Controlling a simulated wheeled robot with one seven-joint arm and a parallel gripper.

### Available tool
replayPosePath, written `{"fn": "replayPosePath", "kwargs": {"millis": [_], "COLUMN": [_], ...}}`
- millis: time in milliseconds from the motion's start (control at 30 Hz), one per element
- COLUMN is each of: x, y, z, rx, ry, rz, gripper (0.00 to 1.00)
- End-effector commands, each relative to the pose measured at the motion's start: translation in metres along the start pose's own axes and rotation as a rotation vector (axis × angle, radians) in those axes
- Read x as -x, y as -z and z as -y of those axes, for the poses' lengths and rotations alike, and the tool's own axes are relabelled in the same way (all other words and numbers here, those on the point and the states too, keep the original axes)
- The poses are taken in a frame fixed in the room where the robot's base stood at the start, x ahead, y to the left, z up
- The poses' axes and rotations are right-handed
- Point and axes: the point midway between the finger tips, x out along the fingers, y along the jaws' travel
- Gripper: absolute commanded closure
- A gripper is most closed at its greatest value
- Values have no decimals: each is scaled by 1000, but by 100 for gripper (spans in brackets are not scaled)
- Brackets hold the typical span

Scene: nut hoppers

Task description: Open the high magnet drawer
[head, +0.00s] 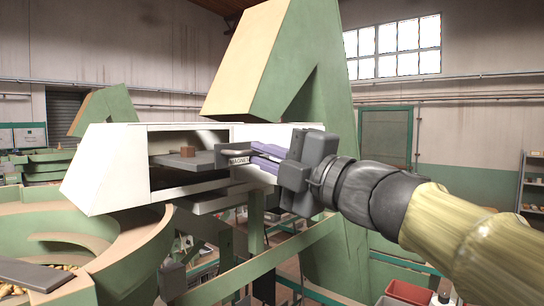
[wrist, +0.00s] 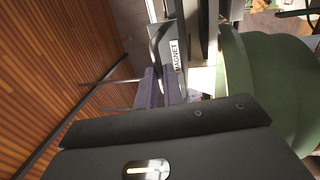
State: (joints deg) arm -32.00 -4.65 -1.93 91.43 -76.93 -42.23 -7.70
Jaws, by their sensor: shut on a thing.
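The magnet drawer (head: 200,160) is a flat grey tray in the opening of a white housing, with a small brown block (head: 188,151) on it. Its grey front carries a MAGNET label (head: 239,160), which also shows in the wrist view (wrist: 175,56). My gripper (head: 262,156) comes from the right with its purple fingers at the drawer front, shut on the drawer's handle. In the wrist view the purple fingers (wrist: 155,90) meet the grey handle (wrist: 154,42) beside the label. The fingers partly hide the grip, and how far the drawer stands out is hard to tell.
The white housing (head: 105,165) is carried by a green frame (head: 270,70) that rises behind my gripper. A round green hopper (head: 130,240) stands at lower left with a grey plate (head: 35,274) and nuts. A red bin (head: 408,292) is low at right.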

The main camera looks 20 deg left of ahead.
Motion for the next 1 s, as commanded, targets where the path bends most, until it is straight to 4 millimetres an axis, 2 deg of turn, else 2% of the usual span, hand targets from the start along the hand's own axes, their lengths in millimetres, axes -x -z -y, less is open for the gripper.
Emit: {"fn": "replayPosePath", "kwargs": {"millis": [233,267,300,367,800,1000], "x": [0,0,0,0,2,23], "y": [0,-1,-1,-1,-1,-2], "z": [2,2,2,1,1,2], "rx": [-1,0,0,0,0,3], "ry": [3,3,3,2,0,-2], "rz": [0,0,0,0,1,5], "gripper": [100,85,78,69,69,69]}}
